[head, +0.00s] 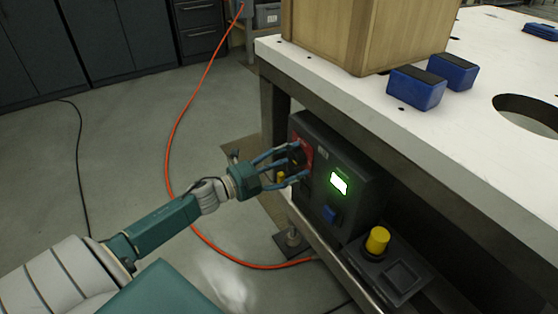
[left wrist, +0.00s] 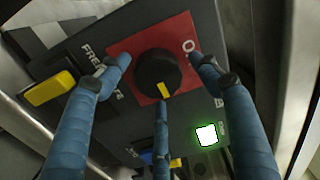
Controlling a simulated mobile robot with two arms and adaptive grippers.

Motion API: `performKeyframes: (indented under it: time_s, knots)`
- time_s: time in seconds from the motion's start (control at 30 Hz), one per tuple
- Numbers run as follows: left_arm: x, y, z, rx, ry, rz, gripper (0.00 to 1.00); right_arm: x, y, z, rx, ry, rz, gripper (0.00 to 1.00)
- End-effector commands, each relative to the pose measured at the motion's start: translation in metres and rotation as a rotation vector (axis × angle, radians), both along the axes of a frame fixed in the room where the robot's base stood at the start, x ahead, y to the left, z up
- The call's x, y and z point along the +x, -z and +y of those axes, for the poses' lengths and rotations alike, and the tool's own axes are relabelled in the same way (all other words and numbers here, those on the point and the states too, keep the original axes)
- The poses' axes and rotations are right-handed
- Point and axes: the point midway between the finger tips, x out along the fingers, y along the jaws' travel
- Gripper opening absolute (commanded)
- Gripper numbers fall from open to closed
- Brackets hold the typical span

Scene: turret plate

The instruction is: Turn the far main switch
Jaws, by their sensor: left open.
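The main switch is a round black knob (left wrist: 157,72) with a yellow mark on its lower rim, on a red square plate (left wrist: 181,35). An "O" is printed at the plate's upper right corner. The plate sits on the dark control box (head: 350,160) under the table; its red edge shows in the head view (head: 305,148). My left gripper (head: 297,160) is open at the plate. In the left wrist view its blue fingers stand around the knob: one left, one right, one below. I cannot tell whether they touch it. My right gripper is not in view.
The box also has a lit display (head: 339,183), a blue switch (head: 330,213) and a yellow handle (left wrist: 50,90). A yellow knob (head: 377,240) stands on a lower unit. The white tabletop (head: 470,110) overhangs the box. An orange cable (head: 172,130) lies on the floor.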

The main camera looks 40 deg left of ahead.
Motion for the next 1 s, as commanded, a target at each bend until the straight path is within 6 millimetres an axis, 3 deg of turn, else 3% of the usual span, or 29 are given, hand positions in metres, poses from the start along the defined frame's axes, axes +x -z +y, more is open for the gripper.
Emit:
performKeyframes:
  time_s: [0.6, 1.0]
  knots:
    - [-0.095, 0.002, 0.037, 0.0, 0.003, 0.002, 0.64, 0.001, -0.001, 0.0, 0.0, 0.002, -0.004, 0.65]
    - [-0.106, 0.001, 0.042, 0.002, 0.004, -0.001, 0.64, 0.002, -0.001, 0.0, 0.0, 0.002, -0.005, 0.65]
